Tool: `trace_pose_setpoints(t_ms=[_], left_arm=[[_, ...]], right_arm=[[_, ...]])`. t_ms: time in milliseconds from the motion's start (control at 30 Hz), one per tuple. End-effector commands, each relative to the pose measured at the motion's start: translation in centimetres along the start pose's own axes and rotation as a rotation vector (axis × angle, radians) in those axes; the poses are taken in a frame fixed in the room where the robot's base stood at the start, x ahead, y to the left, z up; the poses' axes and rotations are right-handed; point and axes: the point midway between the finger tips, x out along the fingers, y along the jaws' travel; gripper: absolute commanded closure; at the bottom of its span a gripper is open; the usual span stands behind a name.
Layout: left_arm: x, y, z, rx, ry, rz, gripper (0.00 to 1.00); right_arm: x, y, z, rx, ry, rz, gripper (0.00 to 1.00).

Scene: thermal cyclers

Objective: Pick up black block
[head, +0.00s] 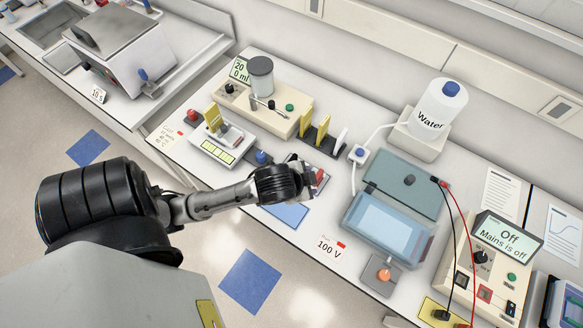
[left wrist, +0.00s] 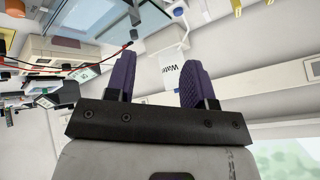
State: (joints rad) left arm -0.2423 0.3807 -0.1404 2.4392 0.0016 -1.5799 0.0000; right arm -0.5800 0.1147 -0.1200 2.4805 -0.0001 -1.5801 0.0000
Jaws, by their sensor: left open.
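My left arm reaches in from the left over the bench, and its gripper (head: 312,175) is above the bench's front part, left of the blue-lidded box. In the left wrist view the two purple fingers of the left gripper (left wrist: 158,68) stand wide apart with nothing held between them. A dark, low block-like stand (head: 327,146) with upright yellow and white plates is just behind the gripper in the head view; I cannot tell whether it is the black block. A small dark and red patch beside the fingers is partly hidden. My right gripper is not in view.
A water bottle (head: 440,108) stands at the back, also seen inverted in the left wrist view (left wrist: 172,75). The blue-lidded box (head: 387,222) and a power supply (head: 485,268) with red and black leads are to the right. A blue mat (head: 287,213) lies at the front edge.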

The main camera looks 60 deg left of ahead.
Motion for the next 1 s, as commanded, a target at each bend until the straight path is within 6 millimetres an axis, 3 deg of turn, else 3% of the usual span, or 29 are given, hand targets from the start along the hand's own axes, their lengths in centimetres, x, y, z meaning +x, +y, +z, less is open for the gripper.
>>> trace_pose_setpoints(t_ms=[33, 233, 333, 433, 533, 700, 1000], left_arm=[[2.7, -2.1, -0.6, 0.055, 0.007, -0.06, 0.51], [9.2, -10.4, -1.5, 0.162, -0.105, -0.137, 0.51], [11.7, -14.5, -0.2, 0.117, -0.21, -0.126, 0.51], [13.7, -17.5, 2.5, -0.006, -0.337, -0.08, 0.51], [15.2, -18.2, 5.7, -0.172, -0.457, -0.008, 0.51], [16.8, -16.6, 8.6, -0.499, -0.594, 0.114, 0.51], [16.8, -15.2, 8.7, -0.78, -0.64, 0.115, 0.51]], right_arm=[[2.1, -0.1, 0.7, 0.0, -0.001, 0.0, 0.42], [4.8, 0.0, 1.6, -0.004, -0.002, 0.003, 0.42], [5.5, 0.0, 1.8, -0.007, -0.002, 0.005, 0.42], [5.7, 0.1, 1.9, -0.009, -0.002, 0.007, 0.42], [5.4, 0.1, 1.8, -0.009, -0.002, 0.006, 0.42], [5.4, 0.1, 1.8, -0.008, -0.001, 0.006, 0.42], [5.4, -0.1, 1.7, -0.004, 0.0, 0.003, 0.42]])
